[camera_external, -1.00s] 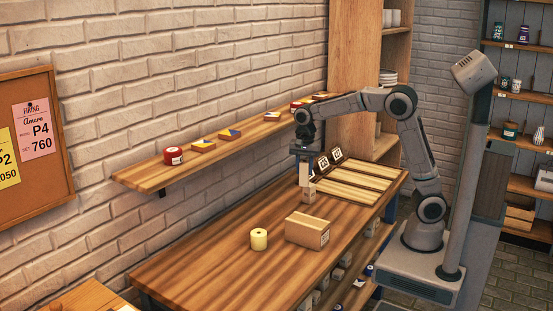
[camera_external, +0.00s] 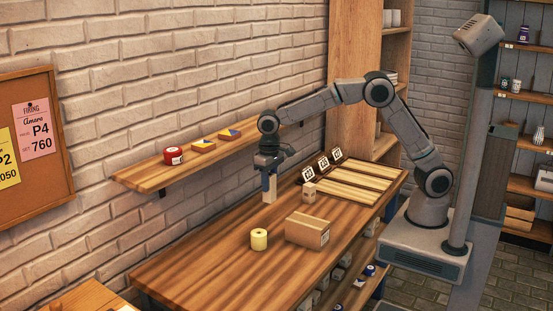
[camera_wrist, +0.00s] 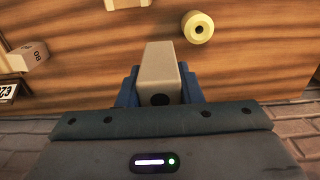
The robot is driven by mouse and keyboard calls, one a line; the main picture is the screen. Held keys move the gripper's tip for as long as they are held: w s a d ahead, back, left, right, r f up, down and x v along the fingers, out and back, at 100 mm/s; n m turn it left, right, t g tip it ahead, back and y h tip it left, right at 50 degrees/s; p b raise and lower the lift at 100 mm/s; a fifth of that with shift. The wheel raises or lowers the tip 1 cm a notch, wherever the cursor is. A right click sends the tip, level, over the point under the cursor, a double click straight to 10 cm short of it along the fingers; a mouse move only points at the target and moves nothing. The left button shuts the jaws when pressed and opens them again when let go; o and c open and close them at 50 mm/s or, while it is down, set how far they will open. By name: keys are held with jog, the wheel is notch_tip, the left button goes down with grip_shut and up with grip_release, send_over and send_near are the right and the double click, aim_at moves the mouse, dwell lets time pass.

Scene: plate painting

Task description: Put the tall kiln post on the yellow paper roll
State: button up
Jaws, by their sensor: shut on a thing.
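The tall kiln post (camera_external: 269,190) is a beige upright block held in my gripper (camera_external: 268,174), above the wooden table near its wall side. In the wrist view the post (camera_wrist: 160,72) sits between the blue fingers of my gripper (camera_wrist: 158,88), which are shut on it. The yellow paper roll (camera_external: 259,239) stands upright on the table, nearer the camera than the post and apart from it. In the wrist view the roll (camera_wrist: 198,27) lies ahead and to the right of the post, with its round hole showing.
A cardboard box (camera_external: 307,230) stands on the table right of the roll. A small beige block (camera_external: 309,189) stands near the slatted boards (camera_external: 352,182) and several number cards (camera_external: 323,164). A wall shelf (camera_external: 150,176) with a red tin (camera_external: 173,155) runs above the table. The table's near left is clear.

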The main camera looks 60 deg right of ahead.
jog(key=shift+s+a+f+p, duration=0.15)
jog(key=shift+a+f+p, duration=0.5)
jog(key=shift+a+f, duration=1.4)
jog(key=shift+s+a+f+p, duration=0.1)
jog(key=shift+a+f+p, duration=0.5)
jog(key=shift+a+f, duration=1.35)
jog(key=shift+d+f, duration=0.25)
jog(key=shift+f, duration=0.05)
jog(key=shift+f, duration=0.15)
jog(key=o, duration=1.1)
